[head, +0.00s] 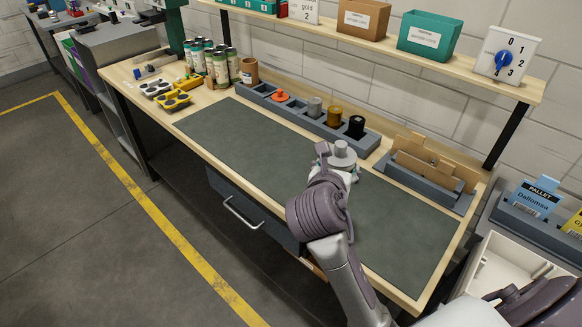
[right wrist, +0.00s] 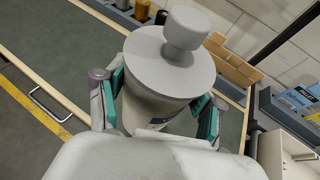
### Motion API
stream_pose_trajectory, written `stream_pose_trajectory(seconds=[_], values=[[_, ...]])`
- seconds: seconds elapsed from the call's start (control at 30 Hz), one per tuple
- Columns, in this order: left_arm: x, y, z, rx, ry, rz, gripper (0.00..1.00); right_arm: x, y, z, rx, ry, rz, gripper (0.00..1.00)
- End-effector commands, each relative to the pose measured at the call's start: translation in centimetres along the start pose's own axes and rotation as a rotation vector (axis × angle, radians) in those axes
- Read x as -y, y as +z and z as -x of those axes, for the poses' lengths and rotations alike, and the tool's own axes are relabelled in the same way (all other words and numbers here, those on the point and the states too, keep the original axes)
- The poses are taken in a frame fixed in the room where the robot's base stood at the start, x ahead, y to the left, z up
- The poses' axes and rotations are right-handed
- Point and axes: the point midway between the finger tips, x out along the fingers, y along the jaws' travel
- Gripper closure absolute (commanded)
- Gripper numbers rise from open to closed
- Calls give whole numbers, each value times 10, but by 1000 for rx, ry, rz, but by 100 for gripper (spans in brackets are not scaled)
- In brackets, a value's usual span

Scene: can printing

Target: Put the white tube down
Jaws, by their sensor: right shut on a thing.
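The white tube (head: 341,154) is upright in my right gripper (head: 334,172), over the dark mat (head: 235,134) just in front of the grey rack. In the right wrist view, the tube (right wrist: 172,62) shows a wide round flange and a knob on top, with the green finger pads of the gripper (right wrist: 162,100) on both sides of its body. Its bottom is hidden, so I cannot tell whether it touches the mat. My left gripper is not in view.
The grey rack (head: 296,124) holds an orange piece (head: 280,95) and grey (head: 314,107), gold (head: 334,116) and black (head: 356,126) ones. A grey holder with brown cardboard (head: 428,160) stands at the right. Spray cans (head: 220,68) stand back left. The mat's left part is clear.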

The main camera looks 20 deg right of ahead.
Motion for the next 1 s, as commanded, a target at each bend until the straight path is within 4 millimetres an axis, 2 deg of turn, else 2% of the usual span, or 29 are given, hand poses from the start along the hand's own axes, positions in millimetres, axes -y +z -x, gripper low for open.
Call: stream_pose_trajectory(seconds=[0.03,0.1,0.2,0.3,0.43,0.57,0.8,1.0], values=[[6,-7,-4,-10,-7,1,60,10,10,-16,4,-38,-18,86],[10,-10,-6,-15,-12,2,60,23,20,-34,4,-82,-36,86],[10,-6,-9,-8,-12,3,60,39,32,-53,3,-130,-53,86],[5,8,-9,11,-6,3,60,51,40,-65,3,-162,-67,86],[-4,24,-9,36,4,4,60,57,44,-74,2,-182,-74,86],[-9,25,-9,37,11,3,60,43,38,-86,-2,-185,-73,86],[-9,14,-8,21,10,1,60,-5,18,-120,-1,-184,-71,86],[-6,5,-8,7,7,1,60,-35,4,-143,1,-185,-73,86]])
